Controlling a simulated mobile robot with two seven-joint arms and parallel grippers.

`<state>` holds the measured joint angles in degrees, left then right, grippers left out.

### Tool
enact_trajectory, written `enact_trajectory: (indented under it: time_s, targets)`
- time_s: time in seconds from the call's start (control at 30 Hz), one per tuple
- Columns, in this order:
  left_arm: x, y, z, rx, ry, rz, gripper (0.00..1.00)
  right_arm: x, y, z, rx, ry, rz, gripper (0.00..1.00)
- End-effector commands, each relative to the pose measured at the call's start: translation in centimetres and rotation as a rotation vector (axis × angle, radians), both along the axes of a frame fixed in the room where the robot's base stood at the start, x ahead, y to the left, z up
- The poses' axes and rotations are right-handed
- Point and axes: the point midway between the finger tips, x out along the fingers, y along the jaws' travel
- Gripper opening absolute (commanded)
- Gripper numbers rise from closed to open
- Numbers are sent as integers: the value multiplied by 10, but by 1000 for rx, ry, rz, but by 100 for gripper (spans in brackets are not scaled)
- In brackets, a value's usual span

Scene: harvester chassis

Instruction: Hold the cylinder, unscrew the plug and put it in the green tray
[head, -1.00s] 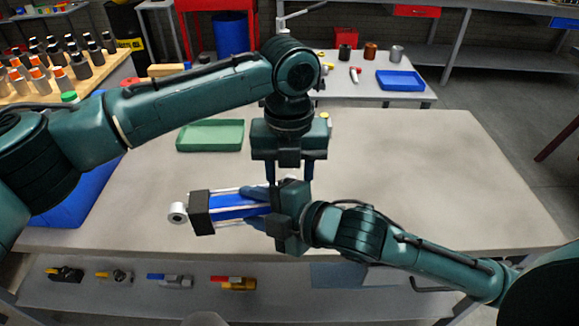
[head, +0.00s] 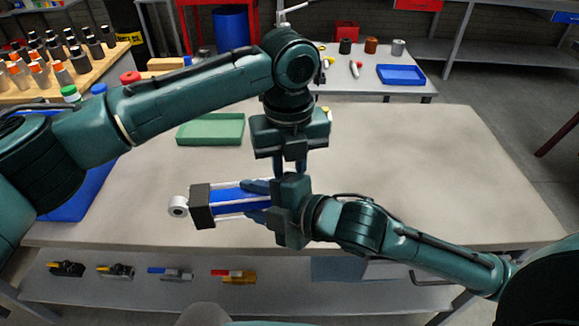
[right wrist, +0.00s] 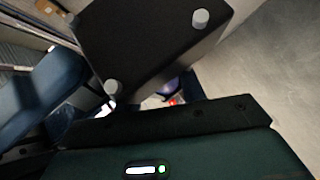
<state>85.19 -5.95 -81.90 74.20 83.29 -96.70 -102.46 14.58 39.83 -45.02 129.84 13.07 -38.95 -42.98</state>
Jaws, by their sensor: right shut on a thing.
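The cylinder has a blue body (head: 228,201), silver rods, a black end block (head: 202,207) and a pale round eye (head: 178,206) at its left end. It is held roughly level above the table. My right gripper (head: 257,201) is shut on the body near its right end. In the right wrist view a black block (right wrist: 150,45) with grey rod ends fills the top. My left gripper (head: 289,165) points down behind my right gripper's body; its tips are partly hidden, so its grip cannot be told. I cannot make out the plug. The green tray (head: 211,131) lies empty on the table, behind the cylinder.
A blue bin (head: 70,205) stands at the left, partly behind my left arm. The table's right side (head: 430,170) is clear. Several small valve-like parts (head: 233,275) lie on the lower shelf in front. A blue tray (head: 401,75) is on the back table.

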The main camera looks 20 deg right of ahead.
Motion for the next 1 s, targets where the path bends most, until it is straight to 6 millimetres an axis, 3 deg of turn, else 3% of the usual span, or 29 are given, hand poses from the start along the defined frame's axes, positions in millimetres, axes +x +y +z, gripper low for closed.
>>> enact_trajectory:
  time_s: [0.03, 0.33, 0.37, 0.6, 0.87, 1.0]
  targets:
    - [-1, -2, 1, -4, 2, 30, 0, 0, 2, 7, 11, -15, 4, 0]
    - [-2, -2, 1, -5, 1, 49, 0, 0, 2, 7, 11, -15, 5, 0]
    - [-2, -2, 1, -5, 1, 49, 24, 0, 2, 7, 11, -15, 5, 0]
    - [-1, -1, 1, -4, 1, 50, 44, 0, 2, 7, 11, -15, 4, 0]
    - [0, 0, 2, -1, 0, 51, 44, 1, 1, 7, 10, -15, 3, 0]
    - [0, -1, 13, -2, -1, 51, 44, 1, 1, 6, 9, -14, 2, 0]
